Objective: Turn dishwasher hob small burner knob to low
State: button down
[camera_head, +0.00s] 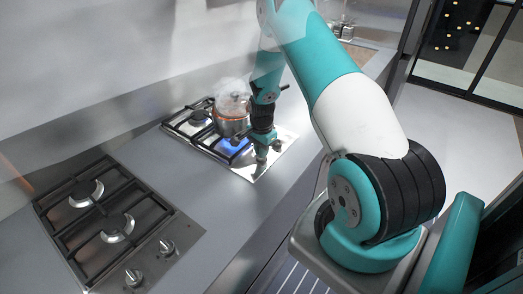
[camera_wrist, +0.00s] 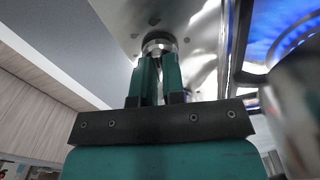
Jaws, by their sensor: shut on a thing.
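The far hob (camera_head: 248,172) has a shiny steel plate with black grates. Its front burner (camera_head: 232,146) glows blue, and the blue glow also shows at the upper right of the wrist view (camera_wrist: 285,42). My gripper (camera_head: 262,157) is at the front edge of this hob, pointing down. In the wrist view my gripper's two teal fingers (camera_wrist: 158,72) are shut on a round metal knob (camera_wrist: 158,41) on the hob plate. The knob's marking and setting cannot be read. In the head view my gripper hides this knob.
A steaming pot (camera_head: 231,122) stands on the far hob, close beside my arm. A second hob (camera_head: 186,232) with two knobs is nearer, at left. Grey counter (camera_head: 200,180) between the hobs is clear. Jars (camera_head: 345,30) stand at the back.

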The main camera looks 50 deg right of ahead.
jog(key=n+b, duration=0.3)
jog(key=n, duration=0.2)
jog(key=shift+f+n+b, duration=0.15)
jog(key=shift+n+b, duration=0.15)
jog(key=n+b, duration=0.2)
jog(key=n, duration=0.4)
jog(key=shift+b, duration=0.35)
jog(key=n+b, duration=0.1)
jog(key=n, duration=0.3)
jog(key=shift+n, duration=0.3)
jog(key=shift+n+b, duration=0.55)
jog(key=shift+n, duration=1.15)
jog(key=c, duration=1.2)
grip_release()
